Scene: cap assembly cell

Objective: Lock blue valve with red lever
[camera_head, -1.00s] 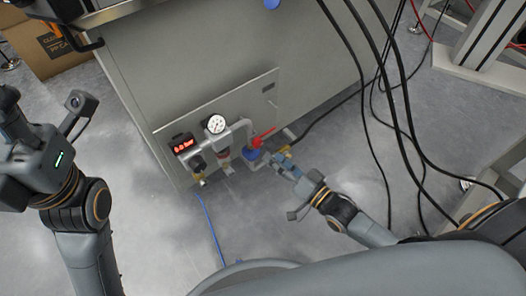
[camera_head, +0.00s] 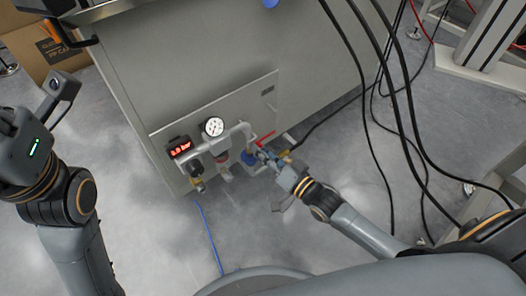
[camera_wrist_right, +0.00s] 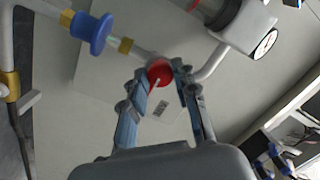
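The blue valve (camera_head: 249,159) sits on the pipework on the grey cabinet's side; a blue flanged part (camera_wrist_right: 92,33) shows left of my fingers in the right wrist view. The red lever (camera_head: 264,139) shows just above my right gripper (camera_head: 265,155). In the right wrist view, a round red part (camera_wrist_right: 160,71) lies between the fingertips of my right gripper (camera_wrist_right: 164,76). The fingers are apart, close on both sides of it; whether they grip it is unclear.
A round gauge (camera_head: 213,127) and a red-lit display (camera_head: 180,148) sit left of the valve. Black cables (camera_head: 362,130) hang at the right. A blue hose (camera_head: 209,238) runs along the floor. A cardboard box (camera_head: 45,45) stands at the back left.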

